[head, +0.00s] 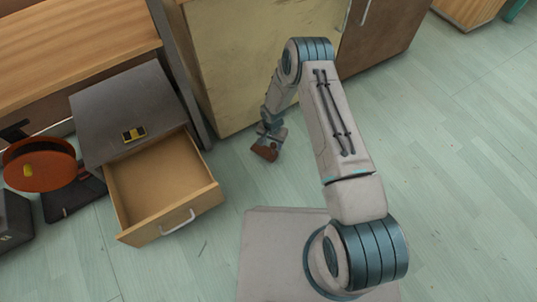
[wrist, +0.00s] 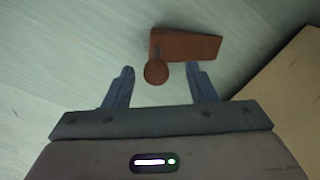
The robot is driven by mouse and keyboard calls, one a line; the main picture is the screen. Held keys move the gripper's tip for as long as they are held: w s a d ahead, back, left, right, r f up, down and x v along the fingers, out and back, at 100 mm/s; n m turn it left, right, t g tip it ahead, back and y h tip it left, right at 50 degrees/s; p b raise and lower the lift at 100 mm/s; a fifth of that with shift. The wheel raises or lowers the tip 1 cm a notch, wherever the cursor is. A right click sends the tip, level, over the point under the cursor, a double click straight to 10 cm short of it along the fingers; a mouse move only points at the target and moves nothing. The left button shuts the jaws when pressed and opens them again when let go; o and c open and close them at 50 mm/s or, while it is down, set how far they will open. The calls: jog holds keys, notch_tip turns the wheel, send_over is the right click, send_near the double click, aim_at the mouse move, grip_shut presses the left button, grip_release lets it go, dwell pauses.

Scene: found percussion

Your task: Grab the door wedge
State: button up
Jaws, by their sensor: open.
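The door wedge (wrist: 190,48) is a reddish-brown wedge with a round knob-like end, lying on the floor. In the wrist view it lies just ahead of my gripper (wrist: 161,85). The round end sits between the two open fingertips, with the longer body beyond them and reaching to the right. I cannot tell whether a finger touches it. In the head view the wedge (head: 264,152) shows as a small brown shape just below my gripper (head: 268,140), near the cabinet's base. My gripper partly hides it there.
A pale yellow cabinet (head: 240,60) stands right behind the wedge; a tan surface (wrist: 290,100) shows at right in the wrist view. A grey drawer unit (head: 125,100) has its wooden drawer (head: 160,180) pulled open at left. An orange round object (head: 40,165) is farther left. Floor at right is clear.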

aim_at(273, 154)
jog(key=shift+w+d+f+b, duration=0.15)
jog(key=shift+f+b, duration=0.75)
jog(key=shift+f, duration=0.9)
jog(key=shift+d+f+b, duration=0.2)
jog(key=shift+f+b, duration=0.65)
jog(key=shift+f, duration=0.9)
jog(key=shift+r, duration=0.1)
grip_shut()
